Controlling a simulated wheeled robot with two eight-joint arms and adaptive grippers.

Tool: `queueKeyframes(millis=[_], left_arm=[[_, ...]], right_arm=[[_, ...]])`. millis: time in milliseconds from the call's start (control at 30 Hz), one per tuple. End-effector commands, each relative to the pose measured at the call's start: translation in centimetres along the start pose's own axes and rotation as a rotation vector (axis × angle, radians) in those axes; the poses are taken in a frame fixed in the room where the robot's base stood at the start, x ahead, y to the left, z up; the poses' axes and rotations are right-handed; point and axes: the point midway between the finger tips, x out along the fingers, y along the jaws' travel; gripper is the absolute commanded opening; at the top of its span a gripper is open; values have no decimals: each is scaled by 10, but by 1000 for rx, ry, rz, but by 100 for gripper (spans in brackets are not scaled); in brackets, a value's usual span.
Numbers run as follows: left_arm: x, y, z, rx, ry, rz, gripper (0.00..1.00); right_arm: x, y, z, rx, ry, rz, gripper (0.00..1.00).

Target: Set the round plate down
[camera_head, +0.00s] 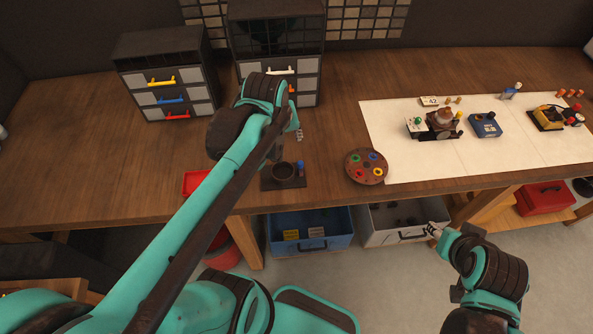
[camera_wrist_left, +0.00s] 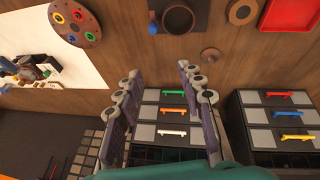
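The round plate (camera_head: 366,167), a brown disc with several coloured rings on it, lies flat on the wooden bench by the left edge of the white sheet. It also shows at the upper left of the left wrist view (camera_wrist_left: 77,22). My left gripper (camera_head: 298,134) is above the bench, left of the plate and apart from it. In the left wrist view its two fingers (camera_wrist_left: 159,70) are spread with nothing between them. My right gripper (camera_head: 434,230) is low in front of the bench, away from the plate; its fingers are too small to judge.
A dark square holder (camera_head: 265,183) with a round cup stands left of the plate. Drawer cabinets (camera_head: 165,85) stand at the back left. The white sheet (camera_head: 400,150) carries several small assemblies at right. A red tray (camera_head: 195,183) is partly behind my left arm.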

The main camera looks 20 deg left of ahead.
Motion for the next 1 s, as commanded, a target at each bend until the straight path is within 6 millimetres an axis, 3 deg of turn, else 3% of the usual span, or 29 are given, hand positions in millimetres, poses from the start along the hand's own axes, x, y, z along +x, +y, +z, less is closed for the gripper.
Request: queueKeyframes(millis=[33, 100, 300, 433, 767, 867, 1000], left_arm=[[-7, 3, 23, 109, 26, 28, 38], [-13, 5, 47, 259, 69, 64, 38], [-16, 7, 92, 557, 165, 124, 38], [-16, 7, 102, 633, 193, 136, 38], [-14, 7, 104, 644, 197, 137, 38], [-6, 5, 106, 643, 196, 137, 38], [21, -1, 117, 643, 196, 137, 38]], right_arm=[[0, 0, 0, 0, 0, 0, 40], [0, 0, 0, 0, 0, 0, 40], [0, 0, 0, 0, 0, 0, 40], [0, 0, 0, 0, 0, 0, 40], [1, 0, 1, 0, 0, 0, 40], [8, 0, 6, 0, 0, 0, 40], [32, 0, 23, 0, 0, 0, 40]])
